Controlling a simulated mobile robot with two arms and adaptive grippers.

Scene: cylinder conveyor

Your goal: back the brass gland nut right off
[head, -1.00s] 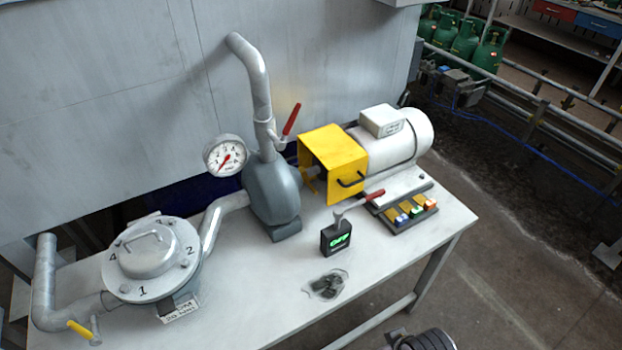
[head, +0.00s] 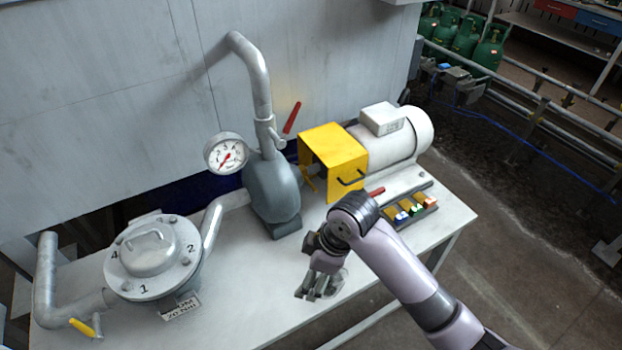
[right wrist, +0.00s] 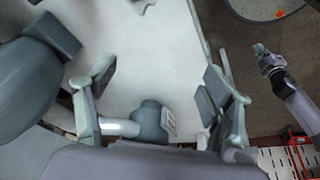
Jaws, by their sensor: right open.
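I cannot make out the brass gland nut for certain. Between the grey pump (head: 272,190) and the yellow guard (head: 335,150), a short shaft and a yellowish part (head: 307,182) show small and partly covered. My right gripper (head: 314,290) is over the table in front of the pump, pointing down, open and empty. A large grey body, probably the pump (right wrist: 30,75), is at that view's left. My left gripper (right wrist: 263,54) shows small at its right; its jaw state is unclear.
A round lidded vessel (head: 153,255) stands at the left of the table, with a yellow-handled valve (head: 82,327). A pressure gauge (head: 226,153) and red valve lever (head: 292,118) flank the pump's pipe. The motor (head: 395,140) is behind the guard.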

